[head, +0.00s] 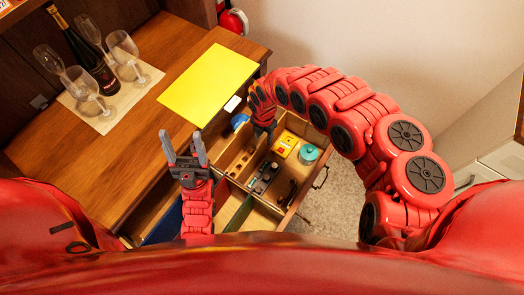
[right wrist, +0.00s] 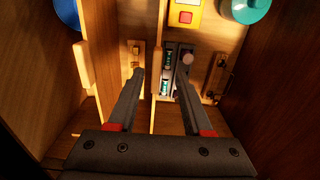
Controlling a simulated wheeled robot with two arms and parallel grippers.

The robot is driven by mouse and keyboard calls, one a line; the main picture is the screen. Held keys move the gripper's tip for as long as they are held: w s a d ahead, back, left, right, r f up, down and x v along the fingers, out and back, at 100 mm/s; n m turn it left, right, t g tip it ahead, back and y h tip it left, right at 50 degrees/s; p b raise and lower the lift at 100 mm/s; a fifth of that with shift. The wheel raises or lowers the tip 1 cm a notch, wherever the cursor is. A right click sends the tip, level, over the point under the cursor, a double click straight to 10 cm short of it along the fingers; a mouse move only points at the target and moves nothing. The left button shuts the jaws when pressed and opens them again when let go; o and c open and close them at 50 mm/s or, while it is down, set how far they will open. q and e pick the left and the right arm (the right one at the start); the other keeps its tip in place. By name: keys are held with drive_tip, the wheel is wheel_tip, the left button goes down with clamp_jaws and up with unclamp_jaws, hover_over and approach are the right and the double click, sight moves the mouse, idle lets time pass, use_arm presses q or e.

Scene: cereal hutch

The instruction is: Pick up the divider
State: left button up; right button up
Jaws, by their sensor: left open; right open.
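Thin upright wooden dividers split the open drawer (head: 291,214) into compartments. In the right wrist view one divider (right wrist: 157,28) runs lengthwise down the middle. My right gripper (head: 265,128) reaches down into the drawer; it also shows in the right wrist view (right wrist: 160,76), open, with its fingers apart on either side of this divider's line. I cannot tell whether they touch it. In the head view the right fingertips are mostly hidden. My left gripper (head: 183,150) is open and empty, fingers pointing up, above the drawer's left part.
The drawer holds a yellow box (head: 286,146), a teal round item (head: 308,154), a dark gadget (head: 264,178) and a blue item (head: 240,121). A yellow panel (head: 208,85) lies on the hutch top. A bottle (head: 84,50) and several glasses stand on a mat (head: 102,123).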

drive_tip(key=f, duration=0.3)
drive_tip(key=shift+a+f, duration=0.35)
drive_tip(key=shift+a, duration=0.05)
drive_tip(key=shift+d+f, duration=0.15)
drive_tip(key=shift+f, duration=0.6)
clamp_jaws()
idle(0.6)
